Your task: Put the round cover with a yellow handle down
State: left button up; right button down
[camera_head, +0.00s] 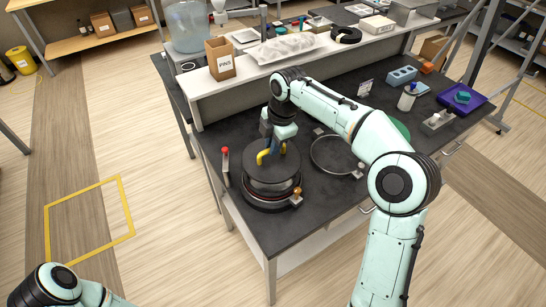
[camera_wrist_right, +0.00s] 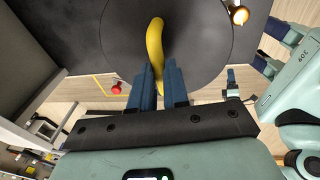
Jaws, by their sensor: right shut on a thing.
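The round cover is a dark disc (camera_head: 262,178) with a curved yellow handle (camera_head: 263,157) on top. My right gripper (camera_head: 271,147) comes down from above and is shut on the yellow handle. In the right wrist view the two blue fingers (camera_wrist_right: 157,84) close around the handle (camera_wrist_right: 154,50), and the dark cover (camera_wrist_right: 195,40) lies beyond them. The cover is above a round dark port with a reddish rim (camera_head: 268,205) at the near left of the bench. I cannot tell whether they touch. My left gripper is out of view; only part of that arm shows.
A red-topped post (camera_head: 225,160) stands left of the port, and a small brass-coloured knob (camera_head: 297,192) is at its right. A thin-rimmed dark ring (camera_head: 333,172) lies on the bench (camera_head: 310,222) to the right. A raised white shelf (camera_head: 215,108) runs behind.

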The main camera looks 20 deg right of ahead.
aim_at(273, 158)
notch_tip(273, 158, down, 5)
jog(key=shift+r+b, duration=0.2)
jog(key=shift+b, duration=0.25)
jog(key=shift+f, duration=0.45)
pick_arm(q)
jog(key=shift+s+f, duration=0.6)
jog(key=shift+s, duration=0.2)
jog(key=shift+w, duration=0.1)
pick_arm(e)
jog(key=shift+w, duration=0.1)
jog(key=shift+f, duration=0.3)
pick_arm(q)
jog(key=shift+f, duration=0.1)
pick_arm(e)
jog(key=c, duration=1.1)
grip_release()
jog(key=shift+r, duration=0.15)
